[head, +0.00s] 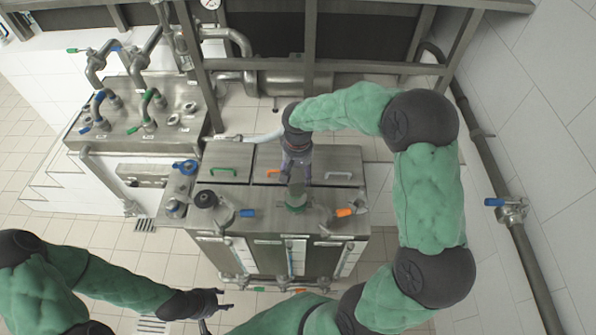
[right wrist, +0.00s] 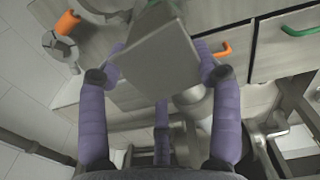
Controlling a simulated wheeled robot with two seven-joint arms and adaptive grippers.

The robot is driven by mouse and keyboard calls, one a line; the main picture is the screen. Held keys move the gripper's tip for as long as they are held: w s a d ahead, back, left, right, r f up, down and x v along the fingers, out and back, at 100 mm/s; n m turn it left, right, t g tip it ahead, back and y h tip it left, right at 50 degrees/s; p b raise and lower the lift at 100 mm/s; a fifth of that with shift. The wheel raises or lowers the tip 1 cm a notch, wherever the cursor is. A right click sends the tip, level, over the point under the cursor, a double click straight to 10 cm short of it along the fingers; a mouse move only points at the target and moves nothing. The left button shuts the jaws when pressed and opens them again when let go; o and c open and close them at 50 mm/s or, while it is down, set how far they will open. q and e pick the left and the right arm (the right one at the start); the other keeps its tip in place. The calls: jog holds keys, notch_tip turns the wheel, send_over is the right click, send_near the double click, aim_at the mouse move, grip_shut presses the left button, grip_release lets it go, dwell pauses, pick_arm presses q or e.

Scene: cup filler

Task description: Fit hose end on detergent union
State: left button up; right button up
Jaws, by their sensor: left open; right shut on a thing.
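The tank unit (head: 340,250) has several fittings on its top. I cannot tell which is the detergent union. My left gripper (head: 215,300) is open and empty at the front left.
An orange-handled valve (head: 345,212) stands right of the green-collared fitting; it also shows in the right wrist view (right wrist: 66,24). A blue-handled fitting (head: 186,167) is at the tank's left. A steel bench with pipes (head: 130,130) stands behind left. Tiled floor (head: 110,235) is open at left.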

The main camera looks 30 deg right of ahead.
jog(key=shift+f+b, duration=1.25)
jog(key=shift+f, duration=0.3)
dwell(0.6)
jog(key=o, duration=1.7)
jog(key=shift+o, duration=0.3)
jog(key=shift+s+a, duration=0.1)
notch_tip(320, 180, up, 12)
jog(key=shift+f, duration=0.1)
notch_tip(320, 180, up, 5)
jog(key=p, duration=0.4)
